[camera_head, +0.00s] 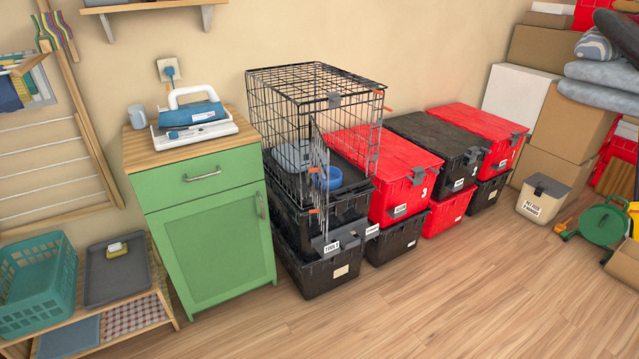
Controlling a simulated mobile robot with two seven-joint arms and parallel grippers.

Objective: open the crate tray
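A black wire crate (300,103) stands on top of a stack of black totes, right of the green cabinet. A narrow wire door panel (319,165) with orange-tipped parts stands at its front and looks swung outward. The dark crate tray (347,163) lies in the crate's bottom, seen partly through the bars. A blue bowl (328,178) and a grey-blue pad (291,155) are in the crate, on or above the tray. I cannot tell whether the tray is pulled out at all. Neither of my grippers is in view.
Black totes (318,277) support the crate. Red and black totes (404,189) stand close on its right. The wooden floor (420,300) in front is clear.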

